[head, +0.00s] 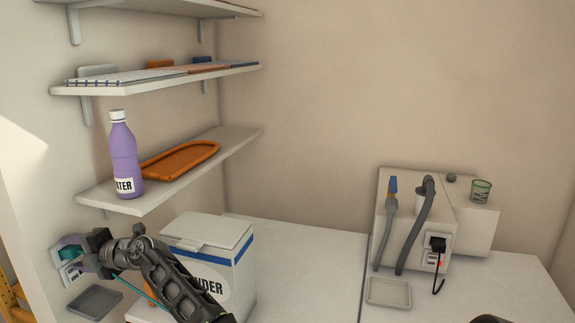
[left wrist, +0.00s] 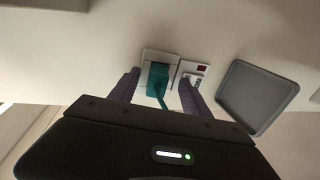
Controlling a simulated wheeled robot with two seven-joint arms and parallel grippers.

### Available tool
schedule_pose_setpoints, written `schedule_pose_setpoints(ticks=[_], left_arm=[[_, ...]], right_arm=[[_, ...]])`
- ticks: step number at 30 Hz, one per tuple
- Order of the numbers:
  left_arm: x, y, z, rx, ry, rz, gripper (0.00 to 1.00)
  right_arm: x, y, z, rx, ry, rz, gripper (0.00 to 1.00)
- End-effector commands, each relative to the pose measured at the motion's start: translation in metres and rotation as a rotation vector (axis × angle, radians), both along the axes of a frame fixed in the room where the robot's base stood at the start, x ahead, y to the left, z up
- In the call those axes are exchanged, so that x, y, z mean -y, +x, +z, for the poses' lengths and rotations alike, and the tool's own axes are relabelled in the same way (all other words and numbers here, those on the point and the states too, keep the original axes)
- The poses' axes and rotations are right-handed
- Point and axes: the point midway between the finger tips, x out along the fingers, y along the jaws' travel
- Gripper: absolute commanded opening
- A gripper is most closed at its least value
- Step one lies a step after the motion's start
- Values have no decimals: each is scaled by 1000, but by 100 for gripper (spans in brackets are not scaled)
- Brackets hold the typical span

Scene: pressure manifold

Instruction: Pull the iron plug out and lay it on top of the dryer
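A teal plug (left wrist: 157,78) with a teal cord sits in a white wall socket (left wrist: 146,58) on the left wall. In the head view the plug (head: 68,253) shows between the fingers of my left gripper (head: 76,254). In the left wrist view my left gripper (left wrist: 159,80) is open, one finger on each side of the plug, with a visible gap on both sides. White appliance tops (head: 310,257) form the surface below, split by a seam; which one is the dryer I cannot tell.
A white powder box (head: 236,268) stands close to my left forearm. Shelves above hold a purple bottle (head: 123,160) and an orange tray (head: 180,160). A white unit (head: 413,212) with grey hoses and a black plug (head: 438,244) stands right. The middle of the white top is clear.

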Motion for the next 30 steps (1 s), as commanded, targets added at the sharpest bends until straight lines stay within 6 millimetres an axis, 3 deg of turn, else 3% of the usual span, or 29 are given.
schedule_pose_setpoints(ticks=[7,17,30], left_arm=[[0,0,1,1,2,-1,73],[2,0,3,2,5,-3,73],[59,-16,16,3,4,-5,73]], right_arm=[[0,0,0,0,0,0,73],[0,1,-1,2,0,-1,73],[0,1,-19,3,0,-1,73]])
